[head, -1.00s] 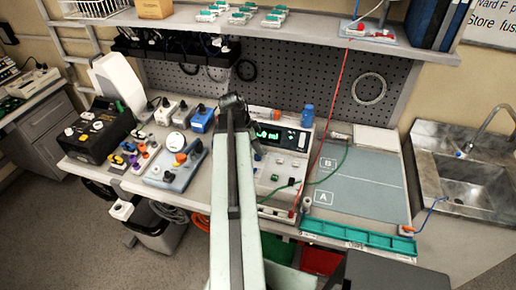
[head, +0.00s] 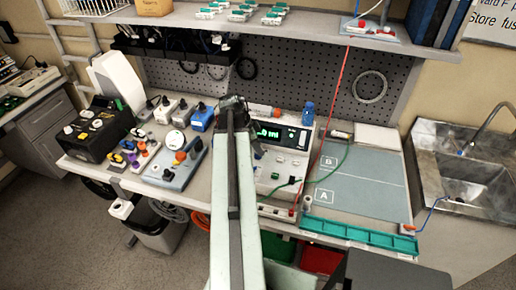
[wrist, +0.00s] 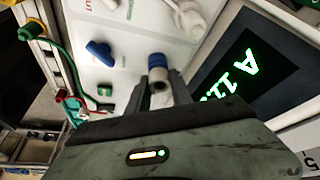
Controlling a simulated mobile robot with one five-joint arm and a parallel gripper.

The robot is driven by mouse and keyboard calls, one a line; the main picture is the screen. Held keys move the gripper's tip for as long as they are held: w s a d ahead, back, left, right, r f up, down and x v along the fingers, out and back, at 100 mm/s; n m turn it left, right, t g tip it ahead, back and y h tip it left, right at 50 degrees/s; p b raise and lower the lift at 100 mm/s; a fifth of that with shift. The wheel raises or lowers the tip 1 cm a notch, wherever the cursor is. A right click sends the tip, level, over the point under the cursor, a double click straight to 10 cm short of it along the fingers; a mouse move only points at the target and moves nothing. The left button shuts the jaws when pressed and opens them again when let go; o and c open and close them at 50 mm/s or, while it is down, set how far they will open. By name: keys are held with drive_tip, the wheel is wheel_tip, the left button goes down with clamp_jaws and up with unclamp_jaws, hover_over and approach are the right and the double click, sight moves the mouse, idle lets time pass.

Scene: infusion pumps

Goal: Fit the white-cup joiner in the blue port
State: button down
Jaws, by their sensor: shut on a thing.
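In the wrist view my gripper (wrist: 158,78) is shut on a short pale cup-ended piece (wrist: 158,84), which I take for the white-cup joiner. The fingers are over the pump's white front panel (wrist: 130,22). In the head view the arm's end (head: 232,103) stands at the left side of the pump (head: 280,152) and hides the fingers and the joiner.
A lit green display (wrist: 235,80) lies right of the fingers. A blue lever (wrist: 100,52) and a white fitting (wrist: 188,17) stick out from the panel. A green tube (wrist: 58,45) runs at the left. The grey mat (head: 360,180) right of the pump is mostly clear.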

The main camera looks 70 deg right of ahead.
drive_tip(key=c, duration=1.1)
unclamp_jaws()
drive_tip(key=shift+o, duration=0.4)
drive_tip(key=o, duration=0.4)
drive_tip(key=shift+o, duration=0.2)
wheel_tip(320, 180, up, 7)
drive_tip(key=p, duration=0.7)
drive_tip(key=shift+r, duration=0.15)
drive_tip(key=shift+w+f, duration=0.1)
drive_tip(key=shift+f, duration=0.1)
